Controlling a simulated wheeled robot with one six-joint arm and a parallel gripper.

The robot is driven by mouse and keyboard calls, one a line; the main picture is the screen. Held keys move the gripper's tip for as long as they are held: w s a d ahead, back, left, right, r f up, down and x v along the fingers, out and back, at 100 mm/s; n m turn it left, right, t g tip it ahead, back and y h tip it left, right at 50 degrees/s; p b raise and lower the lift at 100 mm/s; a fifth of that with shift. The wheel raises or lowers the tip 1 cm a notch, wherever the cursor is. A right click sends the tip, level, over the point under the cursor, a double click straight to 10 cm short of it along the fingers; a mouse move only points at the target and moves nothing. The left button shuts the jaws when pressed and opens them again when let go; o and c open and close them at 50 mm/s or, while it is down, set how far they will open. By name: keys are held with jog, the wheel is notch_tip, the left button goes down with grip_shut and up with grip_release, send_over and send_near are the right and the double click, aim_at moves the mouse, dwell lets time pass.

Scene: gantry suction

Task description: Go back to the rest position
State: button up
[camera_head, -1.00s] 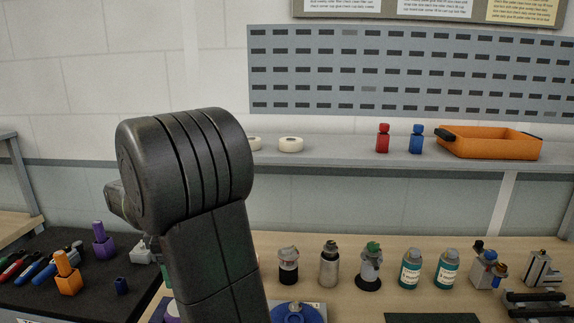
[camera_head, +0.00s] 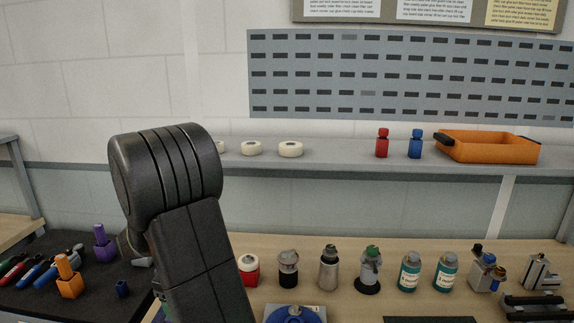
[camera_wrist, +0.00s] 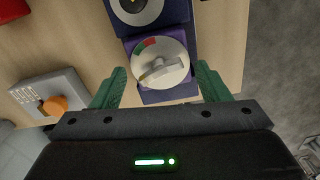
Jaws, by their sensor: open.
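My gripper (camera_wrist: 162,92) shows in the wrist view with its two green fingers spread wide and nothing held. Between and beyond the fingertips is a purple block with a round white dial (camera_wrist: 159,63) bearing a red and green arc. Whether the fingers touch the block cannot be told. In the head view my dark arm stands at left centre, and the gripper itself is out of sight there. The arm hides part of the wooden bench (camera_head: 335,304).
Bottles and fittings, including a teal-labelled bottle (camera_head: 409,272), line the bench. A shelf (camera_head: 340,158) above holds an orange tray (camera_head: 488,148). A black mat (camera_head: 95,299) lies at left. The wrist view shows a grey box with an orange knob (camera_wrist: 54,104).

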jog(key=shift+m, duration=0.9)
notch_tip(320, 180, up, 14)
jog(key=b, duration=0.1)
jog(key=shift+f, duration=0.2)
